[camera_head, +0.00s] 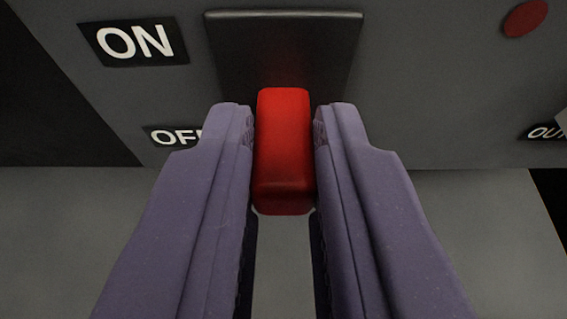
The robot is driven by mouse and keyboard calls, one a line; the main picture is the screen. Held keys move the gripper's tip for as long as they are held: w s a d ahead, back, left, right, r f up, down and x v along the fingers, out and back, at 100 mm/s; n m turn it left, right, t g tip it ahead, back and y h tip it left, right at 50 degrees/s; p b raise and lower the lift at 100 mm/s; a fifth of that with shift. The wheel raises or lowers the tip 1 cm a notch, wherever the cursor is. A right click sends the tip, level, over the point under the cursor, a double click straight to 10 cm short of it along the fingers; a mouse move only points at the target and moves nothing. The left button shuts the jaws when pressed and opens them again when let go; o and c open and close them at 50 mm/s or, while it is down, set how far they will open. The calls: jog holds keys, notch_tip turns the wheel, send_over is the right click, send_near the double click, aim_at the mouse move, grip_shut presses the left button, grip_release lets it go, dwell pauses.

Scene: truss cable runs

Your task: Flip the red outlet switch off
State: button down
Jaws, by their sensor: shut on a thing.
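The red outlet switch (283,150) is a rounded red lever. It stands out from a dark switch plate (283,45) on a grey panel. My gripper (283,140) has its two purple fingers on the left and right sides of the lever, shut on it. An ON label (134,42) is at the upper left of the plate. An OFF label (175,136) is lower left, partly hidden by my left finger. The lever reaches down and toward the camera from the plate, near the height of the OFF label. Its exact setting I cannot tell.
A round dark red button or light (525,18) is at the upper right of the panel. A partly cut-off label (545,132) is at the right edge. A light grey surface (70,240) lies below the panel.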

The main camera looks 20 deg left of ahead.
jog(key=shift+f+t+y+b, duration=0.4)
jog(key=shift+f+t+b, duration=0.25)
jog(key=shift+t+b, duration=0.45)
jog(key=shift+r+b, duration=0.15)
jog(key=shift+b, duration=0.25)
jog(key=shift+r, duration=0.1)
jog(key=c, duration=1)
grip_release()
jog(key=shift+c, duration=0.2)
jog(key=shift+s, duration=0.1)
jog(key=f+p+v, duration=0.1)
jog(key=p+v, duration=0.1)
jog(key=v, duration=0.5)
jog(key=shift+s+d+r, duration=0.2)
jog(key=shift+s+r, duration=0.1)
